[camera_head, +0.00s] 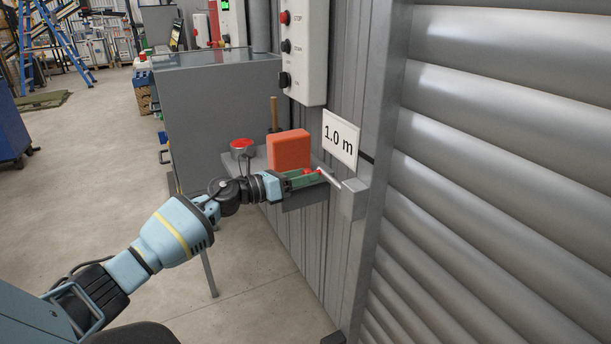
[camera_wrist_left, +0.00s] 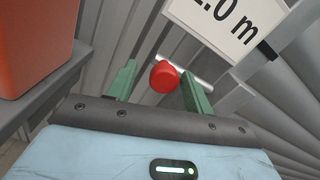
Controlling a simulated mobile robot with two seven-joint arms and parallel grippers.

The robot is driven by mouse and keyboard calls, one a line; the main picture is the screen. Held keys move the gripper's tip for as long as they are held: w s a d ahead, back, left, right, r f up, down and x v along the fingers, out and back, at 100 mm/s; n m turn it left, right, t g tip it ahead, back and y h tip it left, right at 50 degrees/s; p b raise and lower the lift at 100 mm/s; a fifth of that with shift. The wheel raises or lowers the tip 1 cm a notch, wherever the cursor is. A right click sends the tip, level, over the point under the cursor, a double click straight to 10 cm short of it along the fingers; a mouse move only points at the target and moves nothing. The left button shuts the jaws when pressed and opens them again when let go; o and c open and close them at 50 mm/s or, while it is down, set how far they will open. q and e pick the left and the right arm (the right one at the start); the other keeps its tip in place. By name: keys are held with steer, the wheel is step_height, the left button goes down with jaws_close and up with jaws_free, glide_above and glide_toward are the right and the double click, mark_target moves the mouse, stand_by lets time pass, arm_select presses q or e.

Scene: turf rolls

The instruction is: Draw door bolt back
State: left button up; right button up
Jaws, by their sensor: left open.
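The door bolt (camera_head: 331,180) is a thin silver rod on the grey corrugated wall. Its right end meets a grey metal block (camera_head: 353,198) beside the shutter. A red knob (camera_wrist_left: 164,77) sits on the bolt in the left wrist view, where part of the rod shows behind it. My left gripper (camera_head: 318,177) reaches in from the left at the bolt. Its green fingers are open, one on each side of the knob, with gaps showing. I cannot tell how deep the knob sits between them. My right gripper is not in view.
An orange-red block (camera_head: 289,150) and a red-topped tin (camera_head: 242,147) stand on a grey shelf (camera_head: 236,160) just behind my left gripper. A "1.0 m" sign (camera_head: 340,138) hangs above the bolt. A control box (camera_head: 304,50) is higher up. The ribbed shutter (camera_head: 500,150) fills the right.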

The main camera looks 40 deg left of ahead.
arm_select(q)
steer(key=v, duration=0.6)
steer(key=shift+s+a+b, duration=0.15)
steer(key=shift+s+b, duration=0.1)
steer(key=shift+b, duration=0.05)
stand_by(0.3)
